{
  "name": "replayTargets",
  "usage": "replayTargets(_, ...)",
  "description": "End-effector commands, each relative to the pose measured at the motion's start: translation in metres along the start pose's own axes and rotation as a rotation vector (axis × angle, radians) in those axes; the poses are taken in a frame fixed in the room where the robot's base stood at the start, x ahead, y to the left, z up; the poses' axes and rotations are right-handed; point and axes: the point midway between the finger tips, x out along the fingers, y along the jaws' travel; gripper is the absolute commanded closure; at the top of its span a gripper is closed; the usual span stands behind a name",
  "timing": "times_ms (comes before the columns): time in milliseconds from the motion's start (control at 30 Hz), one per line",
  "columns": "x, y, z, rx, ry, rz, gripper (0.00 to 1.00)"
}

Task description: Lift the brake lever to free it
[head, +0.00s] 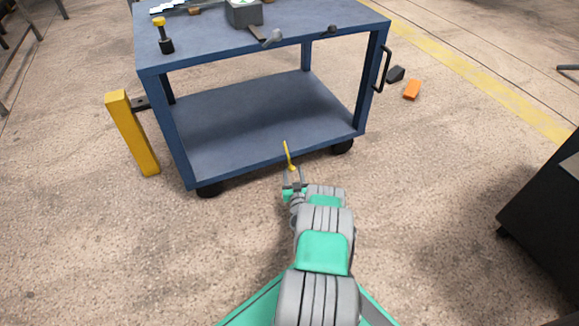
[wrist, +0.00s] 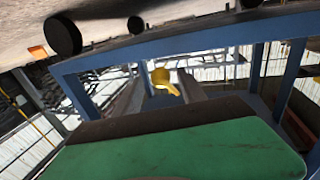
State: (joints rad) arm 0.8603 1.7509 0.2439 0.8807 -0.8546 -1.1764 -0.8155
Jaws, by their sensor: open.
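The brake lever (head: 287,154) is a thin yellow bar at the lower front edge of the blue cart (head: 262,164). In the wrist view the brake lever (wrist: 162,78) shows as a yellow rounded end with a narrow tab. My gripper (head: 293,172) is open at the near end of the lever, low in front of the cart. In the wrist view my gripper (wrist: 160,92) has one finger on each side of the yellow end, with gaps visible. I cannot tell whether the lever lies fully between the fingertips. The lever's mount is not clear.
Black wheels (head: 342,146) stand under the cart's shelf. A yellow post (head: 132,133) is at the cart's left. An orange block (head: 412,89) lies on the floor at right. A dark cabinet (head: 545,205) stands at the right edge. Open floor surrounds my arm.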

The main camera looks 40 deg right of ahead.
Motion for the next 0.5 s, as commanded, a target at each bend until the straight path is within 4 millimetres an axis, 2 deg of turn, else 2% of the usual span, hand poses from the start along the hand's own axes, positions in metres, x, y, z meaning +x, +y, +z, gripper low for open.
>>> replayTargets(100,0.025,-0.002,0.006,-0.003,0.004,-0.005,0.52)
replayTargets(233,0.046,-0.003,0.005,-0.002,0.002,-0.006,0.52)
replayTargets(367,0.056,-0.003,0.001,0.0,0.002,-0.004,0.52)
replayTargets(500,0.056,-0.003,-0.001,0.0,0.001,-0.005,0.52)
